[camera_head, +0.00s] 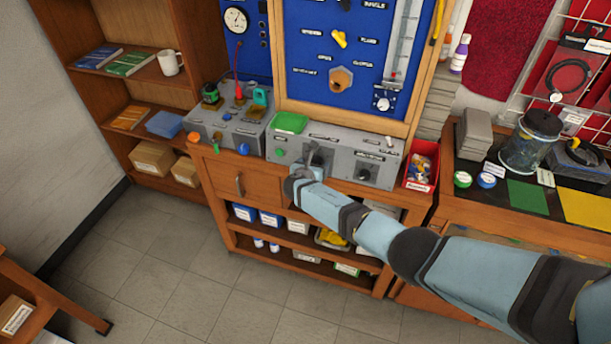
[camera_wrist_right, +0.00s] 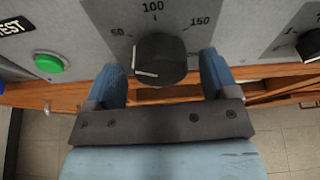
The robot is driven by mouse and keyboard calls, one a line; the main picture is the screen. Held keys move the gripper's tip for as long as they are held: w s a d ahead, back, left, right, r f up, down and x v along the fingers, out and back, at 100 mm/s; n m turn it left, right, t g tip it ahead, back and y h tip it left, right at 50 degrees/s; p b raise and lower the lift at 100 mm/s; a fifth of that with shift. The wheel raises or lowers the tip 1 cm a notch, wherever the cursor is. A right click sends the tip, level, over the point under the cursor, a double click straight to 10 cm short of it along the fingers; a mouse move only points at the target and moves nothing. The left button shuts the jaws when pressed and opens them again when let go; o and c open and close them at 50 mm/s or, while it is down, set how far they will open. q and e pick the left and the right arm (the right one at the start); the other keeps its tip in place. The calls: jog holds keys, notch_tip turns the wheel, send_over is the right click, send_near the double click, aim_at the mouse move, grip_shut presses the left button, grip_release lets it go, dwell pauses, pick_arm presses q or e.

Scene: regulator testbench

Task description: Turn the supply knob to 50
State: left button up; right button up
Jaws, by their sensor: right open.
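The supply knob (camera_wrist_right: 160,58) is a round black knob on a grey panel (camera_wrist_right: 228,25), with the marks 50, 100 and 150 around it. Its white pointer line lies on its left side, pointing left and a little below the 50 mark. My right gripper (camera_wrist_right: 161,66) is open, with one blue finger on each side of the knob. I cannot tell whether the fingers touch it. In the head view my right gripper (camera_head: 306,172) is at the front of the grey control box (camera_head: 333,143) and largely hides the knob. My left gripper is not in view.
A green button (camera_wrist_right: 48,63) marked TEST sits left of the knob. A second black knob (camera_head: 364,174) is on the same box, to the right. A red bin (camera_head: 421,170) stands right of the box, and another grey box with small knobs (camera_head: 228,133) stands left.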

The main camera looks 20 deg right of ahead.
jog(key=v, duration=1.2)
jog(key=shift+s+a, duration=0.15)
jog(key=shift+s, duration=0.1)
jog(key=shift+r, duration=0.15)
jog(key=s+a+f+m+g+y, duration=0.1)
jog(key=s+f+m+y, duration=0.2)
jog(key=s+f+m, duration=0.45)
jog(key=s+a+f+m+g+y, duration=0.1)
jog(key=s+f+m+y, duration=0.25)
jog(key=s, duration=0.75)
jog(key=s+d+r+m+t+y, duration=0.1)
jog(key=s+d+r+m+y, duration=0.1)
jog(key=s+m, duration=0.6)
jog(key=s+d+r+m+t+y, duration=0.1)
jog(key=s+d+r+m+y, duration=0.1)
jog(key=s+d+m, duration=0.3)
jog(key=s+r+m, duration=0.1)
jog(key=s+m, duration=0.2)
jog(key=s, duration=0.2)
